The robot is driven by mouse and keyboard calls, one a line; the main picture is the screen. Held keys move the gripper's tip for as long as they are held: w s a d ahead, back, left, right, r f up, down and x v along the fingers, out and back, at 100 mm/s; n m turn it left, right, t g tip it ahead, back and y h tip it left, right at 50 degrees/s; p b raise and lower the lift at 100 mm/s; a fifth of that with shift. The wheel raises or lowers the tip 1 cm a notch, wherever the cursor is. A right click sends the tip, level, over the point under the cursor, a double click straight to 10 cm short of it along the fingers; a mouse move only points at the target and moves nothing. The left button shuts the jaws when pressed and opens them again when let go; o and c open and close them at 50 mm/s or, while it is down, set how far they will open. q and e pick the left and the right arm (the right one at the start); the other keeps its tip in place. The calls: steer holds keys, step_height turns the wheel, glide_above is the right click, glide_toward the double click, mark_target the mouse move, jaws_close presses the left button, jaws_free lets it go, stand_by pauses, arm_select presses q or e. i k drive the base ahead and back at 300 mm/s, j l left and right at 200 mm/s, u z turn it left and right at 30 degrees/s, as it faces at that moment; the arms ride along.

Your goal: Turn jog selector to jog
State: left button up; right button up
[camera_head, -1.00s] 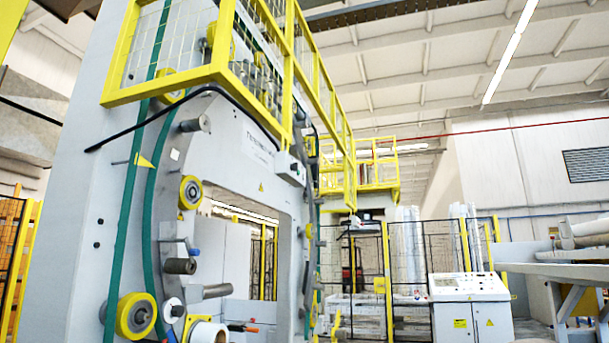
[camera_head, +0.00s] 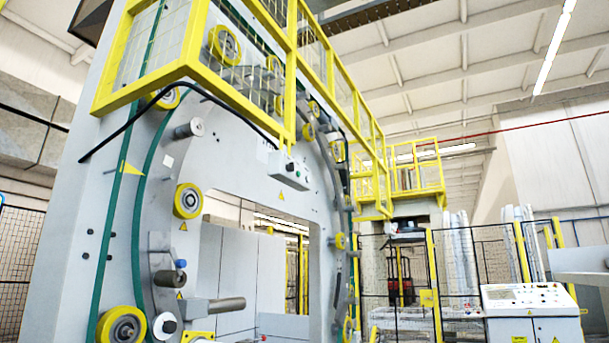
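A grey control console (camera_head: 530,300) with a sloped white panel stands at the lower right, behind the large wrapping machine. Its panel carries small controls that are too small to tell apart. A small grey control box (camera_head: 288,171) with a few buttons or knobs is mounted on the machine frame, under the yellow railing. I cannot tell which of these carries the jog selector, or how it is set. Neither of my grippers is in view.
The large grey wrapping machine (camera_head: 75,215) with yellow rollers and a green belt fills the left and middle. A yellow railing (camera_head: 192,45) runs along its top. Black mesh fencing (camera_head: 400,270) with yellow posts stands behind. A grey structure (camera_head: 585,262) juts in at the right edge.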

mark_target(291, 166)
steer(key=i+l, duration=0.15)
steer(key=l, duration=0.25)
steer(key=i+l+u, duration=0.15)
steer(key=l, duration=0.25)
steer(key=i+l, duration=0.2)
steer(key=l, duration=0.2)
steer(key=i+l+u, duration=0.1)
steer(key=l, duration=0.3)
steer(key=i+l+u, duration=0.1)
steer(key=l, duration=0.3)
steer(key=i+l, duration=0.2)
steer(key=l, duration=0.25)
steer(key=i+l+u, duration=0.1)
steer(key=l, duration=0.3)
